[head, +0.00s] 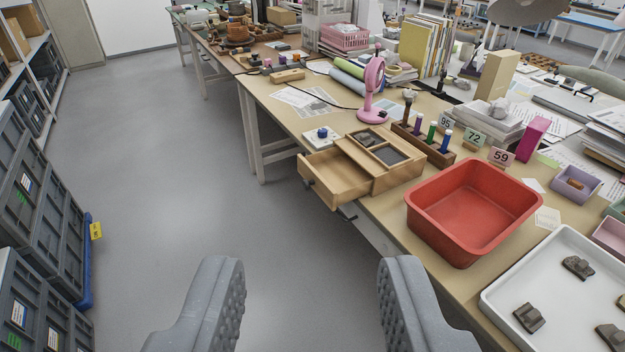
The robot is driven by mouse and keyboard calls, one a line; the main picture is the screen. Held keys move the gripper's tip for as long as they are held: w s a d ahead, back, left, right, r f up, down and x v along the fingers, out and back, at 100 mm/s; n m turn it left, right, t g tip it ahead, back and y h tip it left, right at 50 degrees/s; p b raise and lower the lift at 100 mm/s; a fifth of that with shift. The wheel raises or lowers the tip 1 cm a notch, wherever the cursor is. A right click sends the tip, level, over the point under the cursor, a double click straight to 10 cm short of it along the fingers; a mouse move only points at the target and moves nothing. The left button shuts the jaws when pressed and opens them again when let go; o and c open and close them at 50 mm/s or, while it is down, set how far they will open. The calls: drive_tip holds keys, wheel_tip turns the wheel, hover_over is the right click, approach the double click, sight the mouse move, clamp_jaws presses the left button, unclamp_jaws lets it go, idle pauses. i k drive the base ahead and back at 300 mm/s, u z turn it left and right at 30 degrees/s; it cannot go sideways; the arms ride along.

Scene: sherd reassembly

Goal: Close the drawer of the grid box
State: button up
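The grid box (404,174) is a light wooden box on the table, with dark compartments in its top. Its drawer (335,178) is pulled out to the left and sticks out past the table's front edge. The drawer's inside looks empty, and a dark knob (308,184) shows on its front. My gripper (312,290) is open and empty, its two grey fingers wide apart at the bottom of the view. It is over the floor, nearer to me than the drawer and apart from it.
A red basin (474,207) stands right of the box, and a white tray (510,290) with dark sherds is nearer. A white pad with a blue knob (321,134) lies behind the drawer. Grey crates (50,215) line the left. The floor (185,180) between is clear.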

sight(335, 177)
drive_tip(key=i, duration=0.9)
